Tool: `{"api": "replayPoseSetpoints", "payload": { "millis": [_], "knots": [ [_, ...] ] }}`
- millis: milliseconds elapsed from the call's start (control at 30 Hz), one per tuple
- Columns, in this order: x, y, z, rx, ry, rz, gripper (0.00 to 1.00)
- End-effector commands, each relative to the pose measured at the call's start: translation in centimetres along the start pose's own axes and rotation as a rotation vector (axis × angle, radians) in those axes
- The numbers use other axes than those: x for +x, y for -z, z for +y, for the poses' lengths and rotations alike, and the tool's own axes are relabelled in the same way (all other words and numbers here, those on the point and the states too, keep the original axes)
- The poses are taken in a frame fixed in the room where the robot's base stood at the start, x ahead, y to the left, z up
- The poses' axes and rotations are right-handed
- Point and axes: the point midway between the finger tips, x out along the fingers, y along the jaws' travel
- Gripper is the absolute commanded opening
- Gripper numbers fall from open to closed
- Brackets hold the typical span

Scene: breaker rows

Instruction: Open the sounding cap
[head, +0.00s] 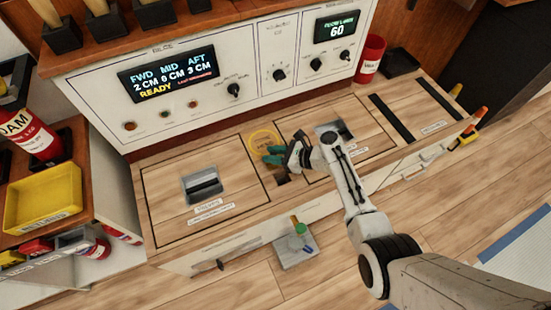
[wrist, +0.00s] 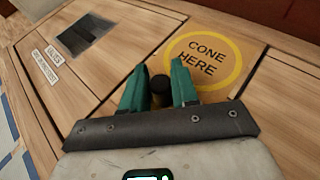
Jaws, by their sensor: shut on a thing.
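My gripper (head: 276,157) is down at the wooden bench top, just beside the yellow ring marked "CONE HERE". In the wrist view, the two teal fingers of my gripper (wrist: 158,78) stand on either side of a small dark cylinder with a brownish body, probably the sounding cap (wrist: 160,91). The fingers are shut on it. Its lower part is hidden by the gripper's dark plate. I cannot make out the cap in the head view, where the fingers and arm cover it. Whether it is seated or raised cannot be told.
The "CONE HERE" ring (head: 264,143) is bare. A hatch with a dark recessed handle (head: 202,186) lies to the left. Behind stands a white panel with a depth display (head: 172,75). A yellow tray (head: 43,198) and red containers are at far left; another red container (head: 371,58) stands behind right.

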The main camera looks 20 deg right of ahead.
Motion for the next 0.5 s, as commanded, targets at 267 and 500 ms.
{"api": "replayPoseSetpoints", "payload": {
  "millis": [267, 500],
  "knots": [
    [-0.06, 0.09, 0.04, 0.002, 0.000, 0.001, 0.41],
    [-0.04, 0.05, 0.04, 0.001, 0.000, 0.001, 0.50]
  ]
}}
